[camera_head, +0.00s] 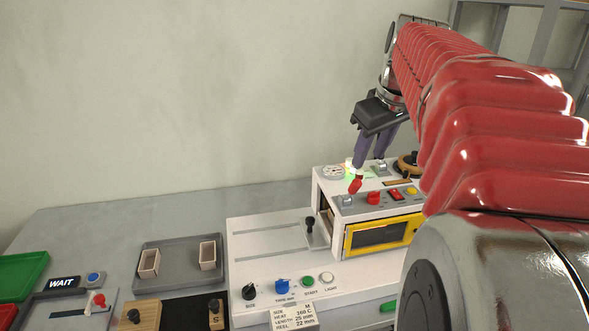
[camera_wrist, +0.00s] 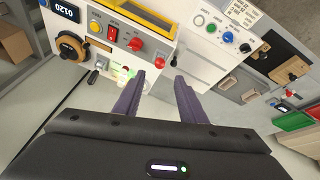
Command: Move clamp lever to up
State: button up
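A lever with a red handle (camera_head: 355,184) stands on a grey base at the front left of the white machine's top; no label tells me whether it is the clamp lever. Its red end shows in the wrist view (camera_wrist: 135,45), just ahead of my fingers. A second, grey lever (camera_head: 380,169) stands behind it, and also shows left of my fingers in the wrist view (camera_wrist: 92,76). My gripper (camera_head: 370,166) is above the machine top, its purple fingers pointing down. In the wrist view the fingers (camera_wrist: 160,77) are apart with nothing between them.
A brown wheel (camera_wrist: 70,48) is close to the grey lever. A black-knobbed slider (camera_head: 310,226) stands left. A grey tray (camera_head: 180,279) holds two small boxes. My arm hides the right side.

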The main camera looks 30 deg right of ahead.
aim_at(358, 181)
jog(key=x, duration=1.3)
jog(key=shift+w+f, duration=0.2)
jog(key=shift+f, duration=0.05)
jog(key=shift+c, duration=0.3)
grip_shut()
